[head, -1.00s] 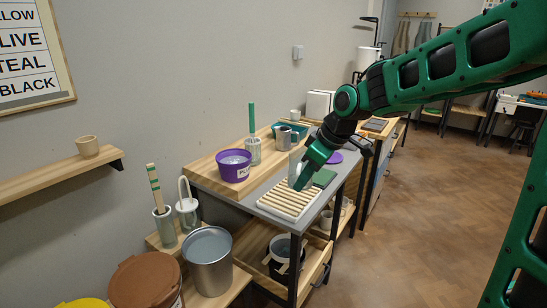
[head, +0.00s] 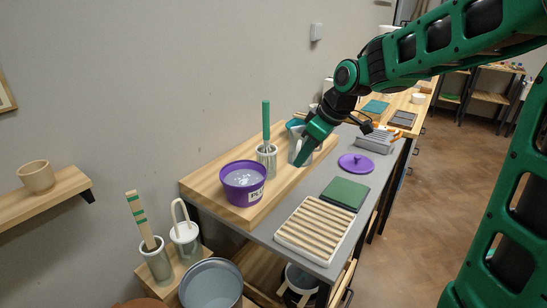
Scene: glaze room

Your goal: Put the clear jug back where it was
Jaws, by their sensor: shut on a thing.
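My gripper (head: 301,160) points down over the worktable, beside the white-and-green brush holder. It is shut on the clear jug (head: 293,146), a pale, see-through shape mostly hidden behind the fingers. The jug is over the far part of the wooden board (head: 225,206). I cannot tell whether its base touches the board.
A purple glaze bucket (head: 243,187) and a holder with a green-handled brush (head: 267,158) stand on the board to the left. A slatted rack (head: 315,230), a green slab (head: 345,193) and a purple lid (head: 356,163) lie on the grey tabletop (head: 268,232).

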